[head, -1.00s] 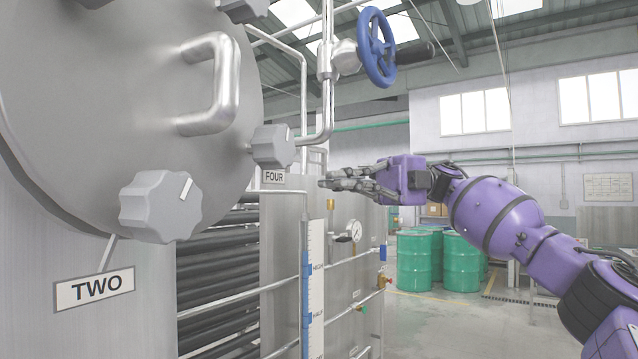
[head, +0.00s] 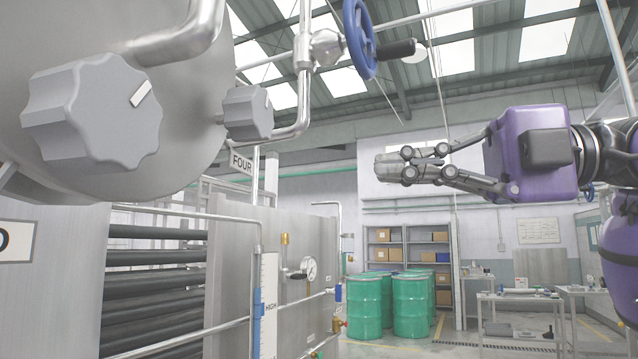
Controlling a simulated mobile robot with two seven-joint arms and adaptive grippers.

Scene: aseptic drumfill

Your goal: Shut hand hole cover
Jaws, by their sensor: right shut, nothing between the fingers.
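The hand hole cover (head: 190,88) is a round grey metal disc at the upper left, cut off by the frame edge. Part of its bent bar handle (head: 180,35) shows at the top. Two grey lobed knobs sit along its rim, a large near one (head: 92,112) and a smaller one (head: 247,112) by the label FOUR. I cannot tell how far the cover stands from its opening. My right gripper (head: 385,168) is shut and empty, pointing left in the air, to the right of the cover and apart from it. My left gripper is out of view.
A blue valve wheel (head: 360,38) with a black handle and steel pipes stand between the cover and my right gripper. Green drums (head: 366,305), shelves (head: 383,250) and tables (head: 520,297) stand farther back.

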